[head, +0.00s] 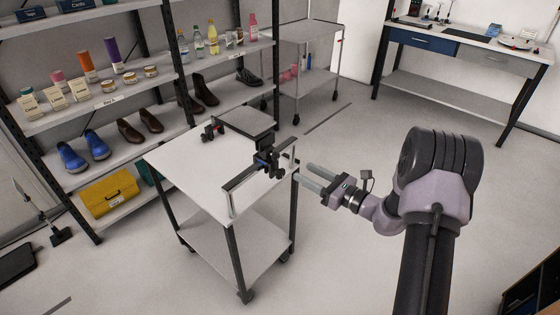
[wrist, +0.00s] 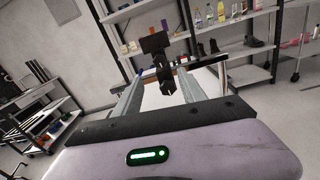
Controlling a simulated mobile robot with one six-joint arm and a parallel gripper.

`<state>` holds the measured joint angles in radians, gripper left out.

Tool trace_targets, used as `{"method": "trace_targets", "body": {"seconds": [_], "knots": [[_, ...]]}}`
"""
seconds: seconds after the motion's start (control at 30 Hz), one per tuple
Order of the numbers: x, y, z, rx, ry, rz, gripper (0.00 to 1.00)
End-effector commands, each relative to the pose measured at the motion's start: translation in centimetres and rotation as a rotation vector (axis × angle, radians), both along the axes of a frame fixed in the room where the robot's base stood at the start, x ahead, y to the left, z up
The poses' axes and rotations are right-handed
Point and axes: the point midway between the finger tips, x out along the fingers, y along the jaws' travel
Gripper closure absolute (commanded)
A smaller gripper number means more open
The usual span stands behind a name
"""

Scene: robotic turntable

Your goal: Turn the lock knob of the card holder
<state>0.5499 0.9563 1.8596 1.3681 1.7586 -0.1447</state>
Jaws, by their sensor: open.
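A dark bracket-like fixture (head: 267,160) stands at the right edge of a white-topped cart (head: 192,172); it seems to be the card holder. In the wrist view, a black block on a stem with a stepped lower part (wrist: 160,62) shows between my fingers. I cannot tell which part is the lock knob. My gripper (head: 302,172) is open and empty, just right of the cart's edge and pointing left toward the fixture. Its two pale fingers also show in the wrist view (wrist: 178,82), apart from the fixture as far as I can tell.
A grey plate (head: 247,120) and a small red-and-black part (head: 212,130) are at the cart's far side. A shelf rack with shoes and bottles (head: 130,113) stands behind. A workbench (head: 450,48) is at the back right.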

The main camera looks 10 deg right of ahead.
Motion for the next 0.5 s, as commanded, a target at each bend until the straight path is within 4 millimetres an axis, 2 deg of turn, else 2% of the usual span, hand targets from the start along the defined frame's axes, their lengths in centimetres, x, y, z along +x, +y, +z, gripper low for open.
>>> {"method": "trace_targets", "body": {"seconds": [0.1, 0.23, 0.4, 0.5], "knots": [[2.9, 2.5, -0.3, -0.002, -0.002, 0.006, 0.51], [5.6, 4.6, -0.3, -0.002, -0.002, 0.005, 0.51], [7.8, 6.2, -0.2, -0.002, -0.001, 0.003, 0.51], [8.3, 6.6, -0.1, -0.003, 0.000, 0.002, 0.51]]}}
